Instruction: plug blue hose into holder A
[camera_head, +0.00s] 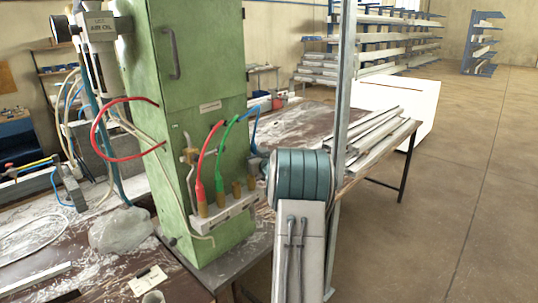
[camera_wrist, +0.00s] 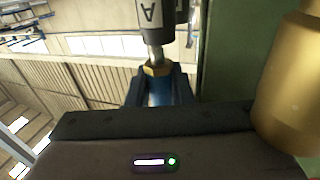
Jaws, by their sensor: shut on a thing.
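My gripper (camera_wrist: 158,98) is shut on the blue hose (camera_wrist: 158,88) end, which shows as a blue piece with a brass nut and a bright metal tip above it. A dark grey holder A (camera_wrist: 151,14), marked with a light letter A, is just above, in line with the tip. The tip meets its lower edge in the picture; I cannot tell how far in it is. In the head view the blue hose (camera_head: 253,122) arches at the right of the green cabinet and drops behind my arm. My gripper and holder A are hidden there.
The green cabinet (camera_head: 195,90) carries a pale rack (camera_head: 225,214) with brass sockets. A red hose (camera_head: 201,180) and a green hose (camera_head: 219,165) end there. In the wrist view a large brass cylinder (camera_wrist: 290,85) stands close at right. A metal post (camera_head: 345,80) stands behind my arm.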

